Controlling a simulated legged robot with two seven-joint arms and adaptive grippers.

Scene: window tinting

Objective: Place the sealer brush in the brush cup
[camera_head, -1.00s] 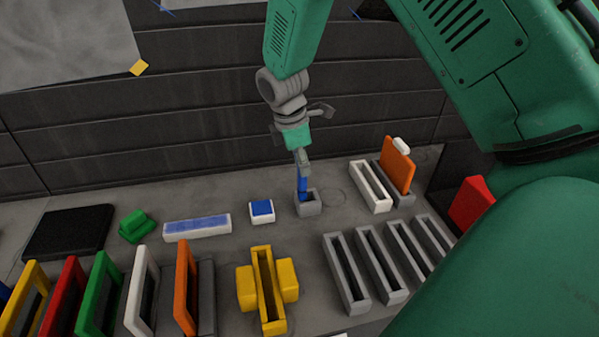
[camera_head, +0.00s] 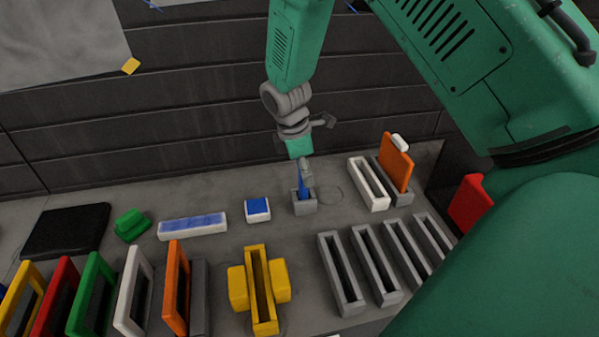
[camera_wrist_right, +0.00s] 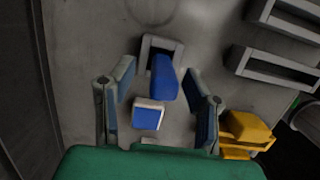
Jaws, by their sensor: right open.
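The sealer brush, a blue piece (camera_head: 302,189), stands in the small grey brush cup (camera_head: 304,208), with its upper part showing above the rim. The right wrist view shows the blue brush (camera_wrist_right: 164,82) at the mouth of the grey cup (camera_wrist_right: 148,47). My right gripper (camera_head: 306,171) is directly above the cup. Its fingers (camera_wrist_right: 163,80) are apart, one on each side of the brush, with visible gaps. The lower end of the brush inside the cup is hidden. My left gripper is not in view.
A white-and-blue block (camera_head: 257,209) lies just left of the cup. A white slotted holder (camera_head: 369,184) and an orange panel (camera_head: 396,163) stand to the right. Grey slotted racks (camera_head: 342,270) and a yellow holder (camera_head: 262,290) are nearer. A dark wall rises behind.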

